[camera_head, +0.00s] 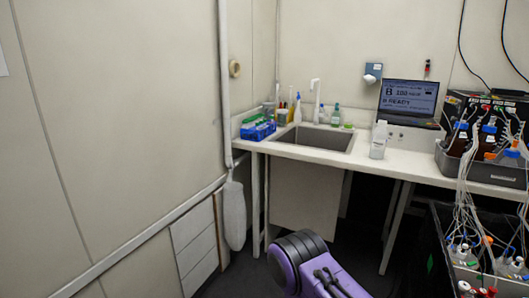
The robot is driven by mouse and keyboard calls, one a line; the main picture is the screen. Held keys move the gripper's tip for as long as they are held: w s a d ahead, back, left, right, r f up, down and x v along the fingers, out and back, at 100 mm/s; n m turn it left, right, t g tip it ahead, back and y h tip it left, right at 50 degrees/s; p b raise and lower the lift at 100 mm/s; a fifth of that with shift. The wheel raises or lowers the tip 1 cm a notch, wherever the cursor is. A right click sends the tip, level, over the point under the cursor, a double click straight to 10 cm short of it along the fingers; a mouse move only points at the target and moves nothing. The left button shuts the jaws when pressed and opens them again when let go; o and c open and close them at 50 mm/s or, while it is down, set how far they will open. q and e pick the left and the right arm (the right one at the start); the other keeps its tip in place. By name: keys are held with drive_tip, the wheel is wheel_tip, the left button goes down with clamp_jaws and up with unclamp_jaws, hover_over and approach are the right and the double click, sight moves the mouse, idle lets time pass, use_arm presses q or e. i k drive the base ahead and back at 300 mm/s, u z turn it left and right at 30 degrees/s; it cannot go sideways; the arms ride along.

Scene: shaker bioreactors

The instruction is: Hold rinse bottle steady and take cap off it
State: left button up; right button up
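A white bottle with a pale top (378,140) stands upright on the bench, just right of the sink. It looks like the rinse bottle, but its label is too small to read. Its top appears to be in place, though the detail is too small to be sure. Neither of my grippers shows in the head view, and nothing is seen touching the bottle. A purple and black link of my own arm shows at the bottom middle, well below the bench.
The sink (321,139) is left of the bottle, with smaller bottles (336,116) behind it. A blue rack (258,129) stands at the bench's left end. A laptop (408,101) is behind the bottle. A grey tray (497,176) of tubed bottles stands right. Loose tubing hangs at lower right.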

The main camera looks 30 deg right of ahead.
sight(380, 133)
drive_tip(key=z, duration=0.25)
drive_tip(key=i, duration=1.15)
drive_tip(key=z, duration=1.25)
drive_tip(key=i, duration=1)
drive_tip(key=z, duration=0.85)
